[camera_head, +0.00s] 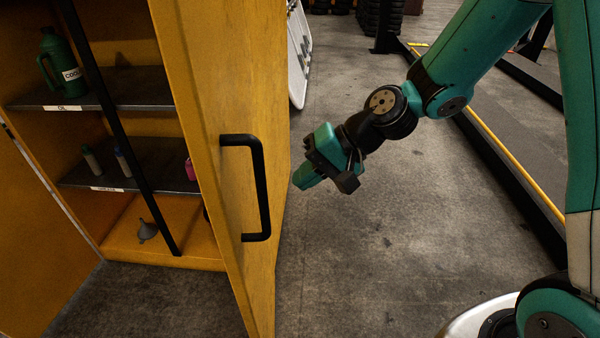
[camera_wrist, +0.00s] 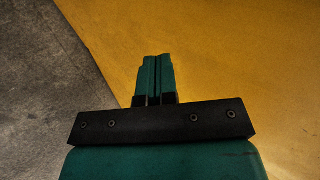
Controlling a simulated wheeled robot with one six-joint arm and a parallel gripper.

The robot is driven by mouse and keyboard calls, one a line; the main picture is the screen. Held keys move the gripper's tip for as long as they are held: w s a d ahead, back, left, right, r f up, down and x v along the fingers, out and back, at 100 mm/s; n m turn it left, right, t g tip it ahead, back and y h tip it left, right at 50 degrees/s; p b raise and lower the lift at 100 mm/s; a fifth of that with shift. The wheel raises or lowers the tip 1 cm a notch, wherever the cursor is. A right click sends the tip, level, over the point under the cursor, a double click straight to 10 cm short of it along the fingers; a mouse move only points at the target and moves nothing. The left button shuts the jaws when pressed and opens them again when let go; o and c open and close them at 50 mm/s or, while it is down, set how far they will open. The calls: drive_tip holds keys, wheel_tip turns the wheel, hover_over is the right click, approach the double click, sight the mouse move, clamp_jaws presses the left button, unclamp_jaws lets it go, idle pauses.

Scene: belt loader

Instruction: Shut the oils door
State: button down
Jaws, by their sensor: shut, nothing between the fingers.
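The oils door is a yellow cabinet door (camera_head: 215,95) with a black bar handle (camera_head: 262,190). In the head view it stands open, swung out from the yellow cabinet toward me. My gripper (camera_head: 304,178) is to the right of the door, beyond the handle. Its fingers are shut and empty, and they point toward the door. In the wrist view the shut fingers (camera_wrist: 153,76) show in front of a plain yellow surface (camera_wrist: 235,60). I cannot tell whether the fingertips touch it.
Inside the cabinet, shelves (camera_head: 130,90) hold a green jug (camera_head: 58,62) and small bottles (camera_head: 90,160); a grey funnel (camera_head: 147,230) sits on the cabinet floor. Grey floor (camera_head: 380,260) is clear right of the door. A yellow-edged dark frame (camera_head: 510,160) stands farther right.

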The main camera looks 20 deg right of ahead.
sight(244, 206)
drive_tip(key=x, duration=0.3)
drive_tip(key=a+r+p+x, duration=0.1)
drive_tip(key=x, duration=0.4)
drive_tip(key=shift+a, duration=0.55)
drive_tip(key=shift+w+a, duration=0.25)
drive_tip(key=shift+a, duration=0.25)
drive_tip(key=shift+a+p, duration=0.1)
drive_tip(key=shift+p, duration=0.2)
